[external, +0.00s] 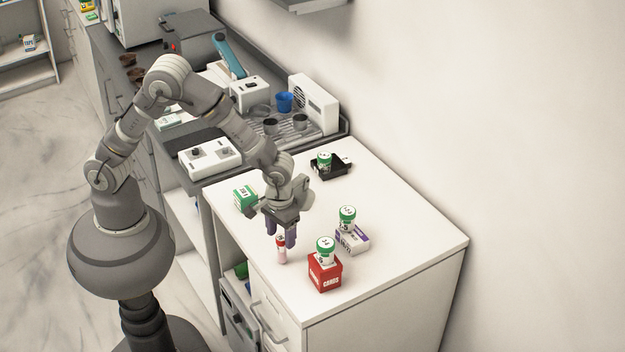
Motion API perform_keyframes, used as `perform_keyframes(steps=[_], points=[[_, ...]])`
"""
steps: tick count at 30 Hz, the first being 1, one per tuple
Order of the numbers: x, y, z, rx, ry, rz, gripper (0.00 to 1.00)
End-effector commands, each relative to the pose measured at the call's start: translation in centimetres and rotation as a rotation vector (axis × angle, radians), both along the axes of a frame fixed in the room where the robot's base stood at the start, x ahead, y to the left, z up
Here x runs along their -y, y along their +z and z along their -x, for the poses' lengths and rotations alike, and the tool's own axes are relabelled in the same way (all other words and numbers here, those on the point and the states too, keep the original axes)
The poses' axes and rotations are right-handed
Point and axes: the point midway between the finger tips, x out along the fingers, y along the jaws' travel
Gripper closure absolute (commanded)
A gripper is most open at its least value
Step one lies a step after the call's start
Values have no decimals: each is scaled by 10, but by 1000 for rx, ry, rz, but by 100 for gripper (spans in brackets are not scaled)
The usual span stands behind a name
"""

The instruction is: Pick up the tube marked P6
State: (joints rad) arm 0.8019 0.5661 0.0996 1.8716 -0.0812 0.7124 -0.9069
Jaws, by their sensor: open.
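A small tube with a red cap and pinkish body (282,254) stands upright near the left front edge of the white counter. Its marking is too small to read, so I cannot tell whether it is P6. My gripper (281,233) points down with its purple fingers open, right at the top of this tube. One finger is left of the cap and one is to the right. I cannot tell whether the fingers touch it. The tube's top is partly hidden by the gripper.
A red box (324,275) with a green-capped jar (325,250) stands close right of the tube. Another green-capped jar (347,217) sits on a white-purple box (353,239). A green box (245,197) and a black tray (331,172) are farther back. The right counter top (410,235) is clear.

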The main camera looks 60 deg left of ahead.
Motion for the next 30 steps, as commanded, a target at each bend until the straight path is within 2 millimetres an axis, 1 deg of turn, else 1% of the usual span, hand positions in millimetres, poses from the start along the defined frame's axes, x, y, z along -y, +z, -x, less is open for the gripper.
perform_keyframes(steps=[1,8,13,16,21,22,23,24,29,30], points=[[-1,-9,0,-3,1,-2,37],[-2,-35,-1,0,1,0,37],[-3,-64,-1,0,1,1,37],[-3,-71,-2,3,1,2,37],[-3,-69,-2,3,0,3,37],[-3,-69,-2,3,0,3,42],[-3,-69,-2,3,0,3,49],[-3,-69,-2,3,0,3,58],[-3,-69,-2,3,0,3,95],[-3,-69,-2,3,0,3,97]])
